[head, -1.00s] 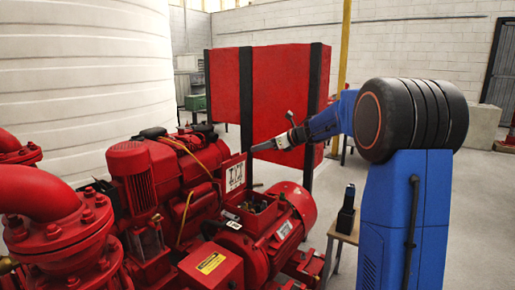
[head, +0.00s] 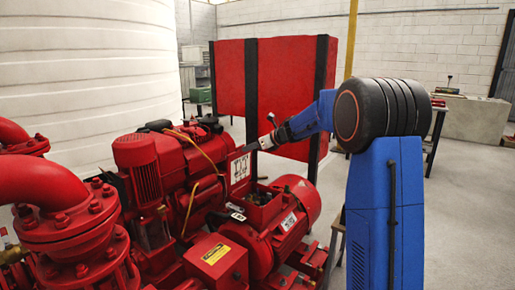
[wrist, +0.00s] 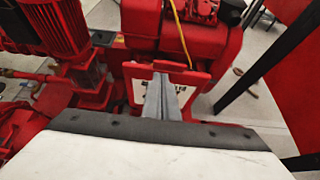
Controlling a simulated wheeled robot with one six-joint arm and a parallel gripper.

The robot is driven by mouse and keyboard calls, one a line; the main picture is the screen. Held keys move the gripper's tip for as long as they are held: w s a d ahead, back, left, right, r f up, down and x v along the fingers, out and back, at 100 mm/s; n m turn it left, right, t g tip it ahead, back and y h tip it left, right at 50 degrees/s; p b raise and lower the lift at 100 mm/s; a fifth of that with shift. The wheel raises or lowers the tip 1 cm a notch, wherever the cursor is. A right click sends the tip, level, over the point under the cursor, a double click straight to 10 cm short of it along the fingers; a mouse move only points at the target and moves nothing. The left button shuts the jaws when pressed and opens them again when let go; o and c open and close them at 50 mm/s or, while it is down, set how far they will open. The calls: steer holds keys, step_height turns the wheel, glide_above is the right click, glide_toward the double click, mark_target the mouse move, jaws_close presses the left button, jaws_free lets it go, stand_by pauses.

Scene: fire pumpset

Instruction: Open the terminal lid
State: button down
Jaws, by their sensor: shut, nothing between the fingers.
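The terminal lid (head: 240,170) is a red plate with a white, black-marked label. It stands upright at the back edge of the open terminal box (head: 262,197) on the red motor (head: 295,205). My gripper (head: 243,149) is at the lid's top edge in the head view, its fingers together and empty. In the wrist view the grey fingers (wrist: 161,92) overlap the middle of the lid (wrist: 196,78). I cannot tell whether they touch it. Part of the label is hidden behind them.
Red pump pipes (head: 65,210) and a box with a yellow label (head: 215,262) lie at the left and front. A red panel with black posts (head: 285,90) stands behind my arm. A yellow hose (head: 190,140) runs over the engine.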

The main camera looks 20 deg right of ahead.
steer(key=shift+w+a, duration=0.7)
steer(key=shift+w, duration=0.25)
steer(key=w+a, duration=0.1)
steer(key=w, duration=0.1)
steer(key=w+a, duration=0.1)
steer(key=w, duration=0.1)
steer(key=shift+a+r, duration=0.35)
steer(key=shift+s, duration=0.1)
